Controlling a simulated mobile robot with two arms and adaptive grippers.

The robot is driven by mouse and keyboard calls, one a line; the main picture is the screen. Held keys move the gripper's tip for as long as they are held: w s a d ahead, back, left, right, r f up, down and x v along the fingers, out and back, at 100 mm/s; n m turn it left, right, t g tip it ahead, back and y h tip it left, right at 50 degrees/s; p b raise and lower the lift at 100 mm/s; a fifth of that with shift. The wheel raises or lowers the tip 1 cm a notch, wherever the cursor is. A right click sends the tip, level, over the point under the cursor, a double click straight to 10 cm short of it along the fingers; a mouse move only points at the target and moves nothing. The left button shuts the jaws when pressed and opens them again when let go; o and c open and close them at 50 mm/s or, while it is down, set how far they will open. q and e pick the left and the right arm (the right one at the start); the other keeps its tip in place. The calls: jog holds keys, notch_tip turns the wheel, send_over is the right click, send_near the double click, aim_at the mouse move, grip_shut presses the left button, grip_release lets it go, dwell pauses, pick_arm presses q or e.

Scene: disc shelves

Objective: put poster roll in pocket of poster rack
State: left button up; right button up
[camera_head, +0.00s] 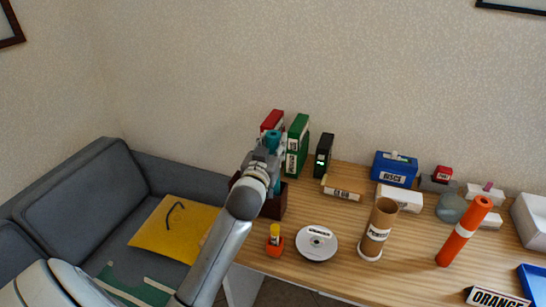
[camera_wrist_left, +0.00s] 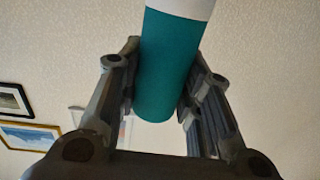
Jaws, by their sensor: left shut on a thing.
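My left gripper (camera_head: 265,160) is shut on a teal poster roll (camera_head: 272,141). In the left wrist view the teal roll (camera_wrist_left: 167,75) with a white end lies between both fingers. The gripper appears above or in front of a dark brown box (camera_head: 272,203) at the table's left end, which may be the poster rack; my arm hides much of it, and its pockets cannot be made out. A brown cardboard tube (camera_head: 378,230) with a label stands upright on the table. An orange roll (camera_head: 462,232) stands tilted at the right. My right gripper is not in view.
Red (camera_head: 272,121) and green boxes (camera_head: 297,146) and a black box (camera_head: 323,156) stand behind the gripper. A white disc (camera_head: 316,243) and an orange holder (camera_head: 275,245) with a yellow item lie in front. A blue box (camera_head: 395,169) stands farther back. A grey sofa (camera_head: 85,180) is left.

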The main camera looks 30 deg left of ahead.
pick_arm(q)
notch_tip(320, 180, down, 4)
jog(key=shift+f, duration=0.15)
jog(key=o, duration=1.1)
jog(key=shift+f, duration=0.1)
jog(key=shift+c, duration=0.2)
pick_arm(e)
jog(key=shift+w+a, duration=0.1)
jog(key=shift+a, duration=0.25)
pick_arm(q)
jog(key=b+v, duration=0.2)
jog(key=v, duration=1)
jog(key=shift+r, duration=0.25)
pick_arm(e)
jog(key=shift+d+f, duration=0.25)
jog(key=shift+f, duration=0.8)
